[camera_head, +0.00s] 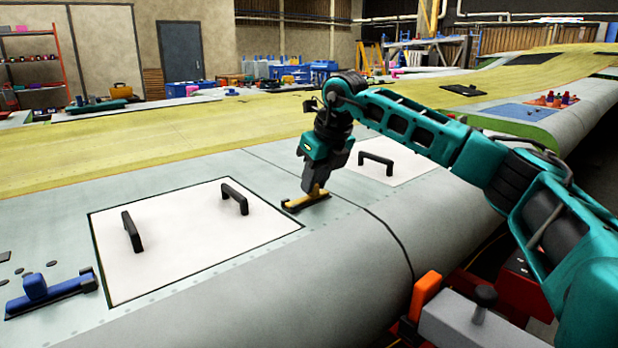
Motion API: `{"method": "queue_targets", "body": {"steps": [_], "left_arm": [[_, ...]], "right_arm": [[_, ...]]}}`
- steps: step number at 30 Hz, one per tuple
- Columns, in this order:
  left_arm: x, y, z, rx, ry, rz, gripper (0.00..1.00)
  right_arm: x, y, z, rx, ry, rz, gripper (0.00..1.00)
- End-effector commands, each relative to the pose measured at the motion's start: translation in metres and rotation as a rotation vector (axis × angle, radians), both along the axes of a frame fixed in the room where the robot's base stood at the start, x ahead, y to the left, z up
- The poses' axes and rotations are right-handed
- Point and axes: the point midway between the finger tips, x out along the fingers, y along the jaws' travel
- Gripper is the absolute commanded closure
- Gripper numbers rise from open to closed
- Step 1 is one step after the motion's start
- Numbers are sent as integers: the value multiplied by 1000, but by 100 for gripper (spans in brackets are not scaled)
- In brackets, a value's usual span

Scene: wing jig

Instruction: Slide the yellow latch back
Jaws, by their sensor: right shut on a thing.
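The yellow latch (304,201) lies on the grey wing surface, just off the right corner of a white panel (180,260) with two black handles. My right gripper (314,188) comes down from above and is shut on the latch's raised part. The fingertips partly hide that part. A blue latch (50,292) lies on the wing at the left, beside the panel's left edge. My left gripper is not in view.
A second white panel with one visible black handle (376,161) lies behind my right gripper. The wing curves down at the front. An orange and grey object (450,315) stands below at the front right. A yellow-green strip runs along the wing behind.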

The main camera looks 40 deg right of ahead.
Motion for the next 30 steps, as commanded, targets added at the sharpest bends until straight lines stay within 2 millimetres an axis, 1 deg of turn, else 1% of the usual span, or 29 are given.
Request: {"method": "queue_targets", "body": {"steps": [1,3,4,9,12,19,22,26,30], "left_arm": [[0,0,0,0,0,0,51],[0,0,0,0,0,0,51],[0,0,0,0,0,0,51],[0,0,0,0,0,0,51],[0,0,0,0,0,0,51],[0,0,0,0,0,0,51],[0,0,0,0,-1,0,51],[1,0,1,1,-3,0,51],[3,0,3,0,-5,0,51]], "right_arm": [[0,-4,2,-7,-6,-6,100],[0,-5,2,-6,-7,-7,100],[0,-5,2,-7,-7,-8,75],[0,-4,2,-5,-6,-7,59],[0,-3,2,-5,-5,-6,51],[0,-2,2,-3,-5,-4,51],[-2,-2,9,-3,-7,-4,51],[-10,-3,29,-3,-8,-4,51],[-22,-4,59,-3,-10,-4,51]]}}
